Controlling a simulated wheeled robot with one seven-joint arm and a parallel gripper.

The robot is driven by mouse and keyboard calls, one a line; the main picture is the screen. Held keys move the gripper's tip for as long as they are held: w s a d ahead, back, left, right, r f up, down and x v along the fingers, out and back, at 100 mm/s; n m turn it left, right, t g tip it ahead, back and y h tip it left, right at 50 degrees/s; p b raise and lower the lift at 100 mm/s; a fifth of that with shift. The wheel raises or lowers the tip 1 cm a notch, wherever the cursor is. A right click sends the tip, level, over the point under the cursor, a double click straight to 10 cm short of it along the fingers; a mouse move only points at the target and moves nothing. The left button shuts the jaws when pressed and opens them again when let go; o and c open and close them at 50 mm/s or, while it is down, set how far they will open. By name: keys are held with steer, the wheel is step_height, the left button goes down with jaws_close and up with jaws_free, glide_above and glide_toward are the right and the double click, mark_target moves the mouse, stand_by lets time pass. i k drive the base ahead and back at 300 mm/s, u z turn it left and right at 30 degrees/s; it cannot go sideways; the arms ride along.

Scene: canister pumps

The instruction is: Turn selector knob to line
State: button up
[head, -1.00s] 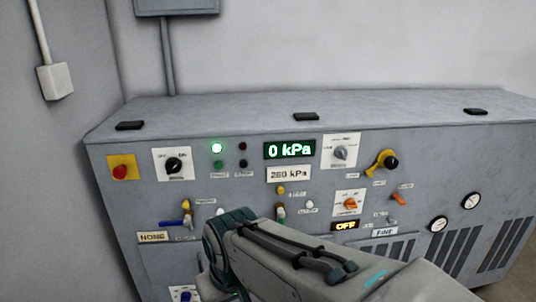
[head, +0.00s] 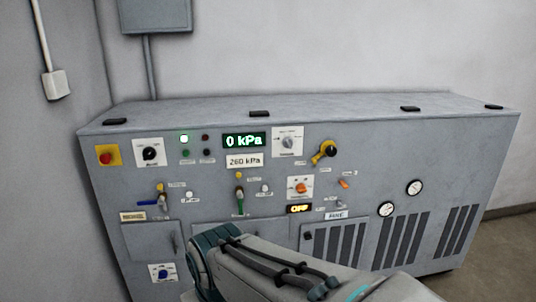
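Several rotary knobs sit on white plates on the grey panel in the head view: a black knob (head: 150,154) at upper left, a grey knob (head: 289,143) at upper middle, an orange knob (head: 300,188) at centre right and a blue knob (head: 163,273) at lower left. Their labels are too small to read, so I cannot tell which one is the selector with the line position. My arm crosses the bottom middle in front of the lower panel. My gripper is out of view, and nothing shows touching a knob.
The display (head: 244,140) reads 0 kPa; a smaller display (head: 300,209) seems to read OFF. A red button (head: 106,155), a yellow lever (head: 325,152), small valve levers and two gauges (head: 386,209) stick out nearby. A grey wall box (head: 155,16) hangs above. Floor shows at right.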

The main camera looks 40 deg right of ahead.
mark_target(287, 142)
steer(key=z, duration=0.5)
steer(key=i, duration=0.9)
steer(key=u, duration=0.1)
